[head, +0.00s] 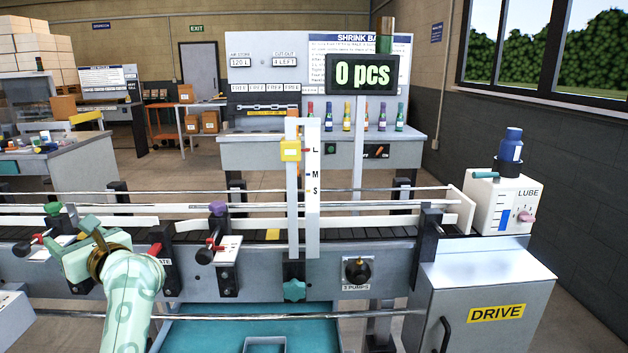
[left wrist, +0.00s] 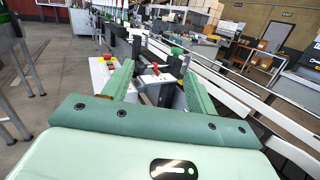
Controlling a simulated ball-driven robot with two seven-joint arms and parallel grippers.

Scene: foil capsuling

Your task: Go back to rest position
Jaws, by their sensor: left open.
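My left gripper (head: 84,241) is at the left of the head view, at the near side of the conveyor. Its pale green arm comes up from the bottom edge. In the left wrist view its two green fingers (left wrist: 158,85) stand apart with nothing held between them. Beyond and between them are a black clamp bracket and a red-tipped lever (left wrist: 155,69); I cannot tell whether the fingers touch them. My right gripper is in neither view.
The conveyor (head: 350,248) with guide rails spans the head view. A white post with a yellow block (head: 290,150) rises mid-belt. A drive cabinet (head: 480,290) and lube unit (head: 503,200) stand right. A teal tray (head: 250,335) lies below. A counter display (head: 362,75) hangs behind.

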